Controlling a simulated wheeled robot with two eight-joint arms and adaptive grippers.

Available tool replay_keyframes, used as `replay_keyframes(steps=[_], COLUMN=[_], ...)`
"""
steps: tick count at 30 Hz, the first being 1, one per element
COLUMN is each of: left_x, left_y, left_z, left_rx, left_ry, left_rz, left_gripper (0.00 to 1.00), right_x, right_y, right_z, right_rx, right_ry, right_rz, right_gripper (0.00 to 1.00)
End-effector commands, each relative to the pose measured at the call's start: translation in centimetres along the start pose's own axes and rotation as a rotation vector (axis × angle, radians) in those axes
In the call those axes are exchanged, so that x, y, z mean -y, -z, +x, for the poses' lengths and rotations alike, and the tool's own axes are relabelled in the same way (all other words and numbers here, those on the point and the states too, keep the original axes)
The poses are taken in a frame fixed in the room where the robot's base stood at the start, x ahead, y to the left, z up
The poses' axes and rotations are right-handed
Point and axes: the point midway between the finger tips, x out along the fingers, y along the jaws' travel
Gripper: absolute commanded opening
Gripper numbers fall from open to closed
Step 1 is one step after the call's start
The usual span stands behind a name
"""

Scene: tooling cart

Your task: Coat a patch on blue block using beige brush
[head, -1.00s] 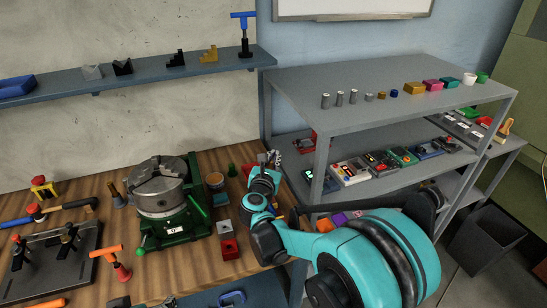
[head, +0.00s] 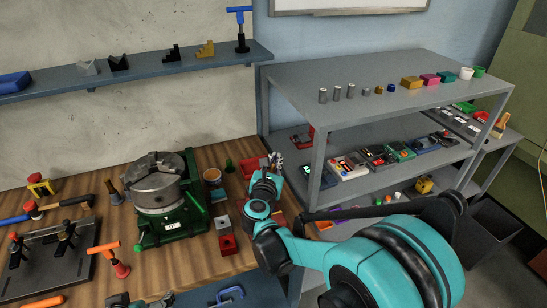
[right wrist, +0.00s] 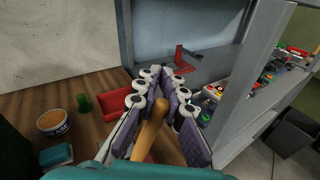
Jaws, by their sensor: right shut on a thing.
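My right gripper (head: 277,160) is above the back right of the wooden bench, beside the grey rack. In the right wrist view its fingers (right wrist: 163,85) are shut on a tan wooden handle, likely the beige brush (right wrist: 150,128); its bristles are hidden. A small teal-blue block (right wrist: 56,155) lies on the bench at lower left in the right wrist view and beside the green vise base in the head view (head: 219,195). I cannot tell if this is the blue block. Part of what seems my left gripper (head: 150,301) shows at the bottom edge; its fingers are unclear.
A red bin (right wrist: 120,104) stands on the bench near the right gripper. A round tub (right wrist: 53,122) and a green peg (right wrist: 84,101) are left of it. The green vise with a chuck (head: 158,190) fills mid-bench. The grey rack (head: 320,175) stands close on the right.

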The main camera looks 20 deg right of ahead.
Motion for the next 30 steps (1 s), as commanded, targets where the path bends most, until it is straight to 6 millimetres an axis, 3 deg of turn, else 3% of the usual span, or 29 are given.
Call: replay_keyframes(steps=[7,13,30], left_x=[0.0,0.0,0.0], left_y=[0.1,0.2,0.0], left_z=[-0.2,-0.3,0.0], left_rx=[0.0,0.0,0.0], left_ry=[0.0,0.0,0.0], left_rz=[0.0,0.0,0.0], left_gripper=[1.0,1.0,1.0], right_x=[1.2,1.4,-0.3], right_y=[-0.1,-0.4,-0.6], right_z=[-1.9,-2.4,0.4], right_rx=[0.0,0.0,0.0], right_ry=[0.001,0.001,0.001], right_rz=[-0.001,-0.001,-0.001], right_gripper=[0.0,0.0,0.0])
